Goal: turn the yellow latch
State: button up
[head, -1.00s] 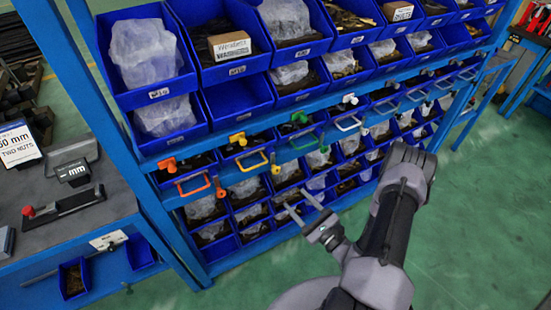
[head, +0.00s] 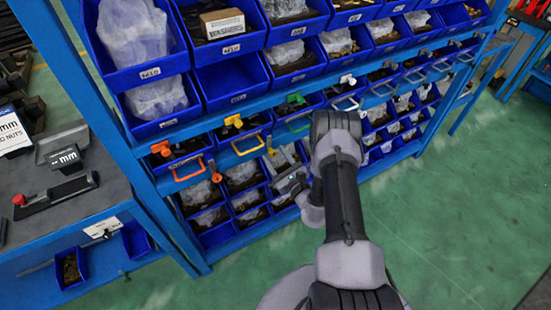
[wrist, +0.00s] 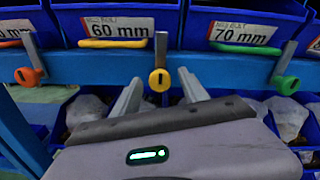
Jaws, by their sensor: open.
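The yellow latch (wrist: 159,80) is a round knob with a dark slot on a blue rail, with a grey bar standing upright above it. It also shows in the head view (head: 269,147), beside the yellow handle (head: 247,145). My gripper (wrist: 160,92) is open, one finger on each side of the yellow latch in the wrist view. The fingers look apart from the knob; their depth relative to it is hard to tell. In the head view my gripper (head: 284,160) is partly hidden by my arm.
An orange latch (wrist: 27,76) sits left of the yellow one and a green latch (wrist: 285,84) right. Drawers labelled 60 mm (wrist: 118,27) and 70 mm (wrist: 243,33) are above the rail. Blue bins (head: 242,177) with bags lie below. Green floor is open at right.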

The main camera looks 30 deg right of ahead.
grip_shut()
jog(key=shift+m, duration=0.3)
jog(key=m, duration=0.3)
jog(key=shift+m+b, duration=0.4)
jog(key=m, duration=0.9)
jog(key=shift+b, duration=0.35)
jog(key=m, duration=0.4)
jog(key=shift+m, duration=0.3)
